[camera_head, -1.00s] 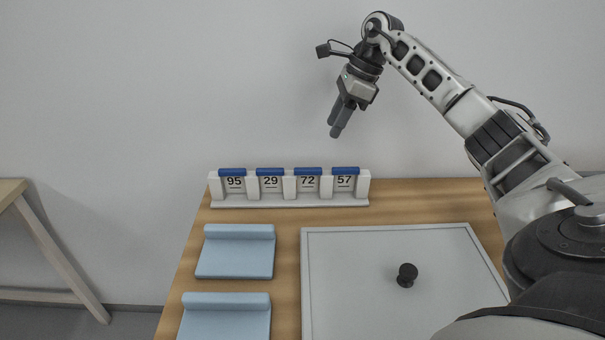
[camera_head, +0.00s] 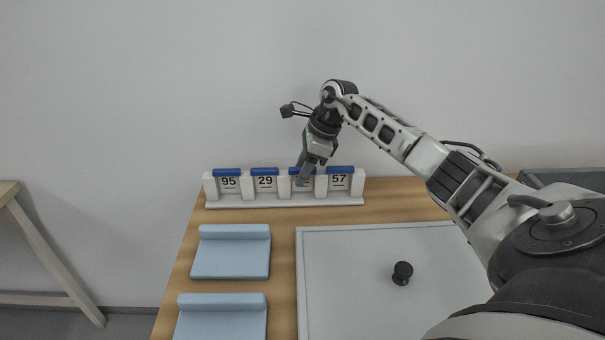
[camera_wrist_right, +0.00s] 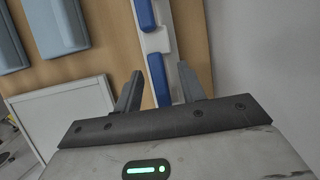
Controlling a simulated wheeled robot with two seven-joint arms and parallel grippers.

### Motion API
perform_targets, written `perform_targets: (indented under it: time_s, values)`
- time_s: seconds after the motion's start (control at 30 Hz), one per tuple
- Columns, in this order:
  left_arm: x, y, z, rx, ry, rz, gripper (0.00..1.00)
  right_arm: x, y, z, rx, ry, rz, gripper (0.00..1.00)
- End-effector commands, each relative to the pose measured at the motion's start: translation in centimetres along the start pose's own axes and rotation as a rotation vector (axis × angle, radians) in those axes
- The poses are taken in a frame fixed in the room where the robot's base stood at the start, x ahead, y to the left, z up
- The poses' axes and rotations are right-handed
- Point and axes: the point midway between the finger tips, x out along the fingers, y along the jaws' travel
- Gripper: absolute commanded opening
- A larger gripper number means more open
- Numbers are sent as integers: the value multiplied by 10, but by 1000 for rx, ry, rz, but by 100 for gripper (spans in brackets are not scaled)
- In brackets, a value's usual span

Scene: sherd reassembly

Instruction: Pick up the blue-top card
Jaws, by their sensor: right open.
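A white rack (camera_head: 285,202) at the back of the table holds a row of upright cards with blue tops: card 95 (camera_head: 228,183), card 29 (camera_head: 265,183), a partly hidden one (camera_head: 292,171) and card 57 (camera_head: 339,181). My right gripper (camera_head: 302,179) is open and points down in front of the partly hidden card, covering its number. In the right wrist view, the open fingers (camera_wrist_right: 160,88) stand on either side of a blue top (camera_wrist_right: 157,78). I cannot tell whether they touch it. My left gripper is not in view.
Two light blue pads (camera_head: 231,258) with raised back edges lie on the left of the wooden table (camera_head: 283,222). A grey flat panel (camera_head: 345,270) with a black knob (camera_head: 402,272) fills the right. A wall stands close behind the rack.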

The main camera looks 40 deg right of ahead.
Motion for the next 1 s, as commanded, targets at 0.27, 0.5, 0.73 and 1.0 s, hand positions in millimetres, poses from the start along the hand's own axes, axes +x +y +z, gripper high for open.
perform_targets:
  time_s: [0.27, 0.5, 0.73, 1.0]
  values:
    - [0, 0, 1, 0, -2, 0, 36, 0, 0, 0, -1, 0, -1, 23]
    - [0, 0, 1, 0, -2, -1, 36, 0, 0, 0, -1, -1, -1, 0]
    - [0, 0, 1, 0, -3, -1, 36, -5, -1, 2, -2, -1, -3, 0]
    - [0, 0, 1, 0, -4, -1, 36, -51, -1, 22, -4, -3, -6, 0]
